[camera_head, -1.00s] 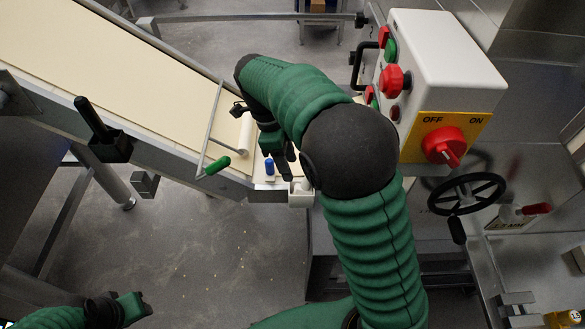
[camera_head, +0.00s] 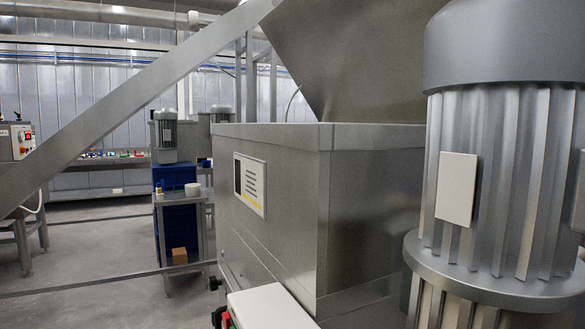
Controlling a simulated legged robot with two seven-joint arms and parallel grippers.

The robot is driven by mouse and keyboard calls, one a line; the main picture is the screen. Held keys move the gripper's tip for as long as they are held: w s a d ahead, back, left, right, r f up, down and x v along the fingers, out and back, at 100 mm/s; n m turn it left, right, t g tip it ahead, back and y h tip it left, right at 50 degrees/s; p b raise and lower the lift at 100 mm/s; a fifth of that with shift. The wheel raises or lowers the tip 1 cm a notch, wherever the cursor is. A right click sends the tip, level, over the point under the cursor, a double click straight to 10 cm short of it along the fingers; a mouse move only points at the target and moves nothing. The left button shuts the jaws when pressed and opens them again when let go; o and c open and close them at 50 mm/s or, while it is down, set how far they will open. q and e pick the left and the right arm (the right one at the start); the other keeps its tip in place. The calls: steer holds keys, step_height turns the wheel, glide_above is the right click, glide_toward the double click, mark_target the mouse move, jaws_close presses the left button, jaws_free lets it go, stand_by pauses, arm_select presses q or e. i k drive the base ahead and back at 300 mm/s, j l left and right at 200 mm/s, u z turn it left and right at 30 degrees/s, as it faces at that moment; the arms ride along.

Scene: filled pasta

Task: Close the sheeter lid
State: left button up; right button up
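A large steel machine housing (camera_head: 265,195) fills the middle of the head view, with a label plate (camera_head: 250,185) on its left face. A wide, tilted steel panel (camera_head: 355,55) rises above the housing at the top. I cannot tell whether this panel is the sheeter lid or a hopper wall. Neither of my grippers is in view, so their state and anything near them are hidden.
A big ribbed grey motor (camera_head: 490,170) stands close on the right. A sloping steel beam (camera_head: 130,110) crosses the left. A small table (camera_head: 180,197) and blue crates (camera_head: 172,235) stand behind. A white control box (camera_head: 268,308) shows at the bottom. Floor at left is open.

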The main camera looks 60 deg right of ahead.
mark_target(351, 61)
steer(key=k+z, duration=0.2)
steer(key=z, duration=0.15)
steer(key=k+l+z, duration=0.1)
steer(key=z, duration=0.25)
steer(key=k+l+z, duration=0.15)
steer(key=k+z, duration=0.2)
steer(key=i, duration=0.05)
